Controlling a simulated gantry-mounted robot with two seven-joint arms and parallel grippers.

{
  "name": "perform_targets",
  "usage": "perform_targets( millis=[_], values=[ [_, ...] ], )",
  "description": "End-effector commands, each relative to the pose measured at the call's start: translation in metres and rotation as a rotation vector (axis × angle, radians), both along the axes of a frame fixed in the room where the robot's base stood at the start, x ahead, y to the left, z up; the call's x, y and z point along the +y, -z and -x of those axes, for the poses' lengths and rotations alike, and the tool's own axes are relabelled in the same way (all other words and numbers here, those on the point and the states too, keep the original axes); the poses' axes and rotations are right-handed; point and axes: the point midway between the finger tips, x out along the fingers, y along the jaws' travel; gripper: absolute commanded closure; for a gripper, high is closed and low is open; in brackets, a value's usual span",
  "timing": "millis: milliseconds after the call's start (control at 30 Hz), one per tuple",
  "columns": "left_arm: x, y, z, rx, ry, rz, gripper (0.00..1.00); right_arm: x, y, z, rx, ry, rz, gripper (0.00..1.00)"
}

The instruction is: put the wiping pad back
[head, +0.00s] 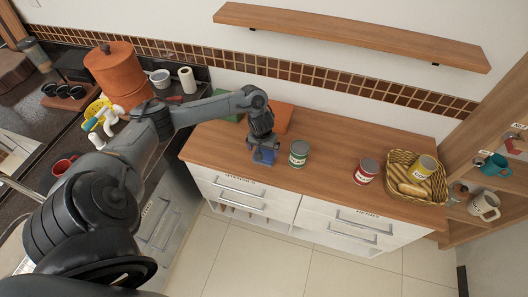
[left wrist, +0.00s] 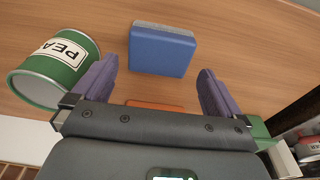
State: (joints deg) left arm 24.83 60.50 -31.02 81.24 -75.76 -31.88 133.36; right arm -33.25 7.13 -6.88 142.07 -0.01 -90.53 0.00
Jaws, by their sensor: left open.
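A blue block-shaped pad (left wrist: 163,50) with a greyish edge lies flat on the wooden counter; I take it to be the wiping pad. In the head view the pad (head: 265,156) is near the counter's front edge, partly hidden by my gripper. My left gripper (head: 263,143) is over it, pointing down. In the left wrist view the gripper (left wrist: 158,85) is open, with purple-grey fingers apart and nothing between them. The pad lies just beyond the fingertips, roughly centred on the gap. My right gripper does not show.
A green can (head: 299,153) stands close to the right of the pad. A red can (head: 367,171) and a bread basket (head: 398,157) are farther right. An orange item (head: 283,118) and a green item (head: 229,117) lie behind. The counter middle (head: 333,140) is clear.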

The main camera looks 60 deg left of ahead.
Motion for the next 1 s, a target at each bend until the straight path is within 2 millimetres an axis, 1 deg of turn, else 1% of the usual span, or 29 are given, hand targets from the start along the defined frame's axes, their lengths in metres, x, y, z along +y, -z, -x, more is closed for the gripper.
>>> perform_targets(
  millis=[33,100,300,433,467,533,567,667,700,767,800,900,1000],
  values=[
    [-0.001,-0.012,0.000,-0.003,0.001,-0.001,0.00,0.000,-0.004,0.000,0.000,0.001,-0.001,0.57],
    [-0.002,-0.024,0.002,-0.002,0.000,-0.001,0.00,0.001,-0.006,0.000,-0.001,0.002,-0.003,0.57],
    [-0.004,-0.052,0.005,-0.003,-0.001,-0.001,0.00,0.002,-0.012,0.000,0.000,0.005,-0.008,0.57],
    [-0.011,-0.058,0.005,-0.005,0.018,0.001,0.00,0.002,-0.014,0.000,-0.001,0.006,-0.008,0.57],
    [-0.015,-0.057,0.004,-0.009,0.033,0.001,0.00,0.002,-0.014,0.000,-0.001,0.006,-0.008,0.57],
    [-0.032,-0.049,0.001,-0.027,0.095,0.005,0.00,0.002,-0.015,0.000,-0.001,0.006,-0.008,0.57],
    [-0.042,-0.045,-0.001,-0.040,0.134,0.006,0.00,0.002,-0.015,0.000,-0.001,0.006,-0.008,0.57],
    [-0.091,-0.025,-0.009,-0.104,0.307,0.009,0.00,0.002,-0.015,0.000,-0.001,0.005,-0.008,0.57],
    [-0.116,-0.017,-0.012,-0.140,0.389,0.008,0.00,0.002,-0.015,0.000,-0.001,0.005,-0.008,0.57],
    [-0.158,-0.008,-0.013,-0.202,0.511,0.001,0.00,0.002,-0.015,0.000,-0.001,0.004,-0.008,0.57],
    [-0.187,-0.004,-0.012,-0.247,0.588,-0.006,0.00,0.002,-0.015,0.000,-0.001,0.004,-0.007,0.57],
    [-0.251,-0.007,-0.002,-0.349,0.743,-0.043,0.00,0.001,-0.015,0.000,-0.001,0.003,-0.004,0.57],
    [-0.294,-0.021,0.017,-0.408,0.829,-0.095,0.00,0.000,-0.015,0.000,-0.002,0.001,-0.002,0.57]
  ],
)
